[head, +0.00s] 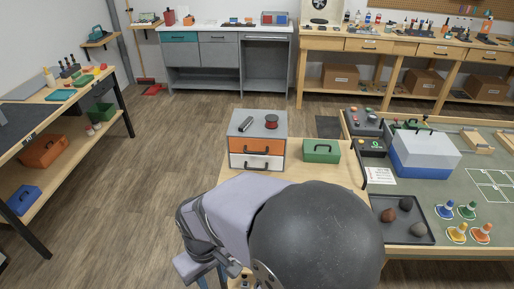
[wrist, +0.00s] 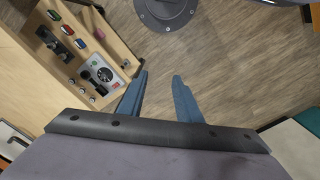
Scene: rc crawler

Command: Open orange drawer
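The orange drawer (head: 264,147) is the upper drawer of a small grey cabinet (head: 259,123) that stands on a wooden table in the head view. It has a dark bar handle and looks closed. A white drawer (head: 236,160) with a similar handle sits below it. My gripper (wrist: 161,75) shows in the wrist view as two blue fingers, spread apart with nothing between them, above the wood floor. It is apart from the drawer. In the head view my arm stands in front of the cabinet and the gripper cannot be made out.
A green box (head: 321,151) is right of the cabinet. A blue-and-white box (head: 424,153) stands farther right. A control panel (wrist: 102,75) is left of my fingers in the wrist view. The floor left of the cabinet is clear.

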